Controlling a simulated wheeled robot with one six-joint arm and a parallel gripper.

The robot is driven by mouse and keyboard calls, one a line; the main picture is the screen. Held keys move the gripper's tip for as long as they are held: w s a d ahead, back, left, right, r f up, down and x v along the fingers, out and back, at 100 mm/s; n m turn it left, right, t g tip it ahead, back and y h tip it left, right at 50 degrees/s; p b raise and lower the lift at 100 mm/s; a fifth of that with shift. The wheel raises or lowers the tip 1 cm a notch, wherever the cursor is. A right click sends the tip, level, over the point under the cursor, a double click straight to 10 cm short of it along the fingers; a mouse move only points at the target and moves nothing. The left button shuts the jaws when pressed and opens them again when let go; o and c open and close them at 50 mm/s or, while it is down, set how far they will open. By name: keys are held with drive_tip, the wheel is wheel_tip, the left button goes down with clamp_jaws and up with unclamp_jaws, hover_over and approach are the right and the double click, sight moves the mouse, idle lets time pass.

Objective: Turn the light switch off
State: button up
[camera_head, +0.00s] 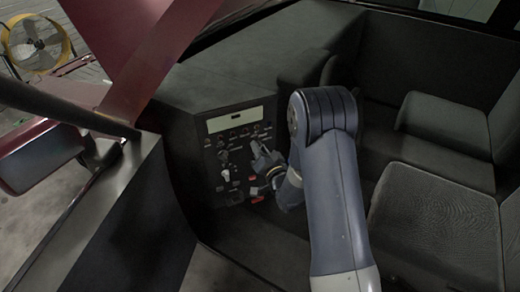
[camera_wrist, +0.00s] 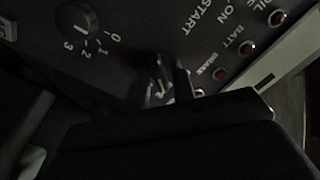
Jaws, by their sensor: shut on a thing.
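The control panel (camera_head: 232,165) stands upright on the left of the cab's dark interior. It carries several knobs and switches; I cannot tell for sure which one is the light switch. In the wrist view my gripper (camera_wrist: 165,85) is shut on a small control, mostly hidden between the fingers. The letters ON and START are printed close by. A round dark dial (camera_wrist: 76,20) marked 0 to 3 is apart from the fingers, to their upper left.
Red warning lamps (camera_wrist: 219,74) line the panel near my fingers. A pale display strip (camera_head: 235,119) is above the knobs. The dark red door frame (camera_head: 150,60) rises on the left, and a grey seat (camera_head: 430,220) is on the right. A yellow fan (camera_head: 35,45) stands outside.

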drive_tip(key=shift+f+n+b, duration=0.2)
drive_tip(key=shift+n+b, duration=0.2)
drive_tip(key=shift+b, duration=0.5)
drive_tip(key=shift+s+a+r+n+b, duration=0.1)
drive_tip(key=shift+n+b, duration=1.7)
drive_tip(key=shift+b, duration=1.5)
drive_tip(key=shift+a+r+n+b, duration=0.1)
drive_tip(key=shift+n+b, duration=1.7)
drive_tip(key=shift+b, duration=1.45)
drive_tip(key=shift+r, duration=0.1)
drive_tip(key=o, duration=0.7)
